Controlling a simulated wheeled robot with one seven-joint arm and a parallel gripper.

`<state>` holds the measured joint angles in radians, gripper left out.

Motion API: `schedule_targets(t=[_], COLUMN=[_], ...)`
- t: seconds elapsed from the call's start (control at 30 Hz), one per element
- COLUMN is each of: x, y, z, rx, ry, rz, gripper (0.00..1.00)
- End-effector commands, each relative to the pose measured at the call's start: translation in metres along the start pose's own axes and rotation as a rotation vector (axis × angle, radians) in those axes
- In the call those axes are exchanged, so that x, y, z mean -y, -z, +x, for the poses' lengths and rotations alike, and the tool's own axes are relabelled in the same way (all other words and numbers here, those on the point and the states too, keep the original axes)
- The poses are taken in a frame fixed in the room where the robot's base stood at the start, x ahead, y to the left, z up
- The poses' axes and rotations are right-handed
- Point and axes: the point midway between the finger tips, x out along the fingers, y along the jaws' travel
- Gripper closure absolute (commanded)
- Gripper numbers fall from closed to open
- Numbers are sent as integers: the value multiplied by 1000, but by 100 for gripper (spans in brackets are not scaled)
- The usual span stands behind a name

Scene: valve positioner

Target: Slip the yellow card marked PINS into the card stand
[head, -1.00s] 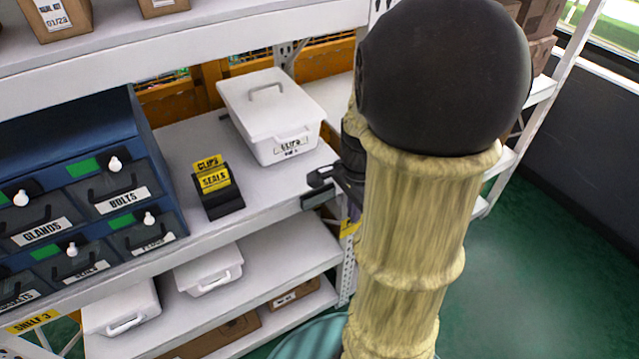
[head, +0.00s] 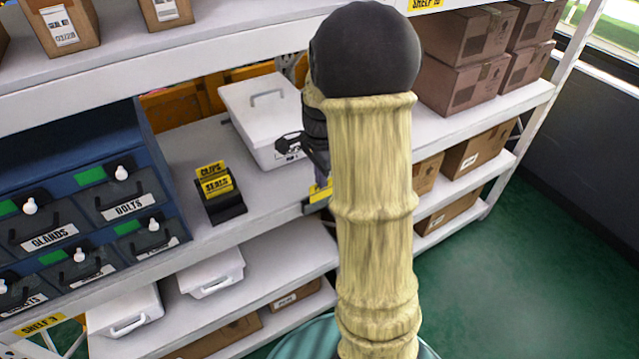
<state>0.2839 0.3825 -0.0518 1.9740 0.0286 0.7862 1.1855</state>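The card stand (head: 228,213) is a small black block on the middle shelf, right of the blue drawer cabinet. Two yellow cards stand in it: CLIPS (head: 209,170) at the back and SEALS (head: 217,186) in front. My gripper (head: 321,187) points down at the shelf's front edge, right of the stand and apart from it. It appears shut on a yellow card (head: 316,199), whose marking I cannot read. My own arm hides part of the gripper and perhaps part of the card.
A white lidded box (head: 262,105) stands behind and right of the stand, close to my gripper. The blue drawer cabinet (head: 80,190) with white knobs is at the left. The shelf (head: 262,212) is bare between stand and gripper. An upper shelf (head: 230,50) runs overhead.

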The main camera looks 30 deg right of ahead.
Motion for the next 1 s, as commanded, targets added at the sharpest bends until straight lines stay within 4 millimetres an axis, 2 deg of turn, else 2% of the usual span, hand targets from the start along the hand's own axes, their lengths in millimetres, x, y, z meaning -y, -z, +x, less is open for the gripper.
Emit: schedule_targets(t=[0.07, 0.23, 0.33, 0.73, 0.77, 0.87, 1.0], x=[7, 6, 7, 7, 7, 7, 7], y=[0, -1, 0, 0, 0, 0, 0], z=[-1, 25, 34, 39, 39, 38, 38], rx=[0, 2, 1, 0, 0, 0, 0], ry=[0, -5, -2, 0, 0, 0, 0], rz=[-1, 1, 0, 0, 0, 0, 0], gripper=[100, 100, 100, 100, 97, 77, 77])
